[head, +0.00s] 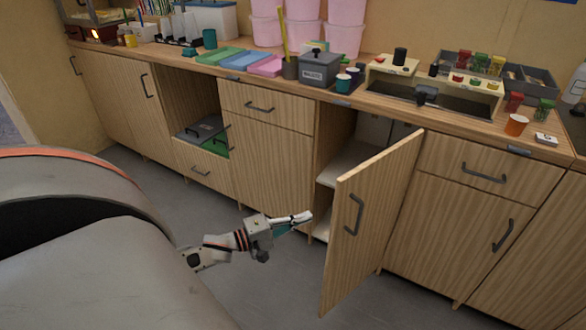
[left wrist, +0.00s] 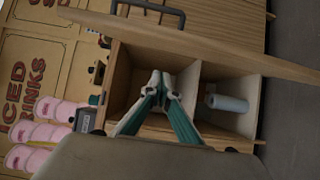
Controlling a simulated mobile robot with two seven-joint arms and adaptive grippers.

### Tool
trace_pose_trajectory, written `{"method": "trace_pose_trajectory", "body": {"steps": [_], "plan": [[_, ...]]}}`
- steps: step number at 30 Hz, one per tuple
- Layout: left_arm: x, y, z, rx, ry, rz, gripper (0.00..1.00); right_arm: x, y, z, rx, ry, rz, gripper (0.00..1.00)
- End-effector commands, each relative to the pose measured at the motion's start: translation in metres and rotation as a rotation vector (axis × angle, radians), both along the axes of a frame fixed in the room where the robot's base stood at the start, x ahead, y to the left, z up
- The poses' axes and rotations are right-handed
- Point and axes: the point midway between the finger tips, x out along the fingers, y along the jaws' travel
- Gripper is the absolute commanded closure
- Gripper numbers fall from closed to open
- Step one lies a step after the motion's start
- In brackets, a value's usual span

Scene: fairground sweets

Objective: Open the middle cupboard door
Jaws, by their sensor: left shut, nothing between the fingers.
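The middle cupboard door (head: 375,220) stands partly open, swung out from its right side, with a dark handle (head: 354,215) on its outer face. In the left wrist view the door (left wrist: 200,42) crosses the top edge-on, with its handle (left wrist: 150,10) beyond it. My left gripper (head: 306,216) is shut and empty, left of the door's free edge, in front of the open cupboard. In the left wrist view its fingertips (left wrist: 162,82) are together and point at the shelved interior (left wrist: 190,82). Whether it touches the door cannot be told. My right gripper is not in view.
A white roll (left wrist: 227,103) lies inside the cupboard. The counter (head: 350,100) carries a grey box (head: 320,68), a topping rack (head: 432,88) and cups (head: 516,124). A closed door with drawer (head: 265,150) is to the left. The grey floor in front is clear.

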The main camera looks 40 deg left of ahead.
Motion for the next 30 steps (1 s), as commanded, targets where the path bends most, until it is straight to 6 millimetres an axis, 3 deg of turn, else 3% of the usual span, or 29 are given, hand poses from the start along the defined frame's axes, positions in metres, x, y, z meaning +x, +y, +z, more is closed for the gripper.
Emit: {"method": "trace_pose_trajectory", "body": {"steps": [6, 15, 30], "plan": [[0.037, -0.016, -0.001, 0.001, 0.0, 0.001, 1.0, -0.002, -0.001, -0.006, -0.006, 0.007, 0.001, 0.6], [0.029, -0.049, 0.0, -0.001, 0.0, 0.001, 1.0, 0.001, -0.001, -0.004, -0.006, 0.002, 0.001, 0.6], [0.03, -0.055, 0.0, 0.001, 0.0, 0.001, 1.0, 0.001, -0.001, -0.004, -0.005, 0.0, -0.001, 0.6]]}}
